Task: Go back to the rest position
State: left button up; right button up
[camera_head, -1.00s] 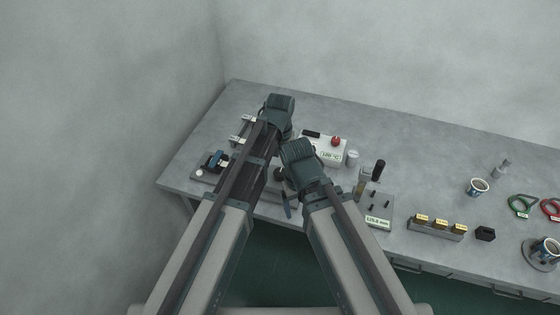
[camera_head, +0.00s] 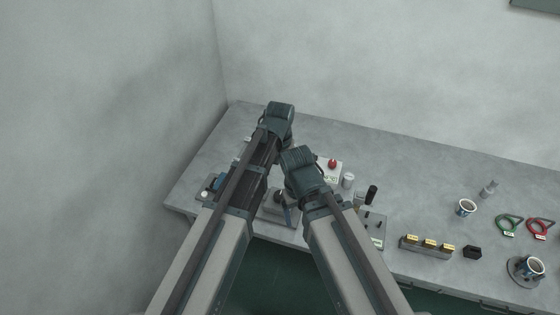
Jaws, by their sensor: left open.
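My left arm (camera_head: 268,140) reaches in from the lower left over the bench, and its dark outer part folds back beside the pale link. My left gripper is open and mostly hidden among the dark links, with nothing visibly held. My right arm (camera_head: 305,178) comes in from the lower right, its dark joint beside the left arm. My right gripper cannot be made out. Two cups stand on the bench at the right: one cup (camera_head: 467,208) on the bare top and another (camera_head: 532,267) on a round base.
The grey bench (camera_head: 410,165) runs along the back wall. A box with a red button (camera_head: 332,163) and a lever device (camera_head: 281,205) sit near my arms. Gold-labelled blocks (camera_head: 429,244), a black block (camera_head: 472,252) and green (camera_head: 508,224) and red (camera_head: 538,229) handled tools lie right.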

aim_at(280, 195)
pick_arm(q)
jog(key=shift+f, duration=0.1)
notch_tip(280, 195, down, 13)
jog(key=b, duration=1.3)
notch_tip(280, 195, up, 13)
jog(key=p, duration=1.3)
notch_tip(280, 195, down, 14)
jog(key=b, duration=1.4)
jog(key=m, duration=0.3)
jog(key=shift+r, duration=0.2)
jog(key=shift+m, duration=2.2)
